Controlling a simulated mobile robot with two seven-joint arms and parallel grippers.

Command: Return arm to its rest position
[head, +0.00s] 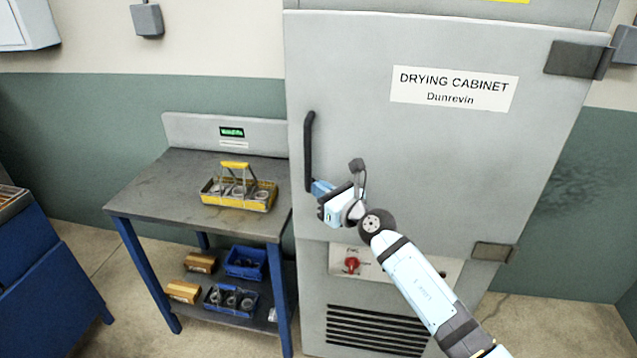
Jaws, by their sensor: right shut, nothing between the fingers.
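My right arm reaches in from the lower right. My right gripper (318,189) is shut and empty, in front of the drying cabinet (440,160) close to the lower end of its black door handle (309,150). Whether it touches the handle or the door cannot be told. The cabinet door looks closed. My left gripper is out of view.
A grey workbench (150,190) with blue legs stands left of the cabinet. It carries a yellow tray (237,205) with metal rings. Its lower shelf holds blue bins (245,263) and small boxes (199,262). A blue unit (40,260) stands far left. Floor shows between it and the bench.

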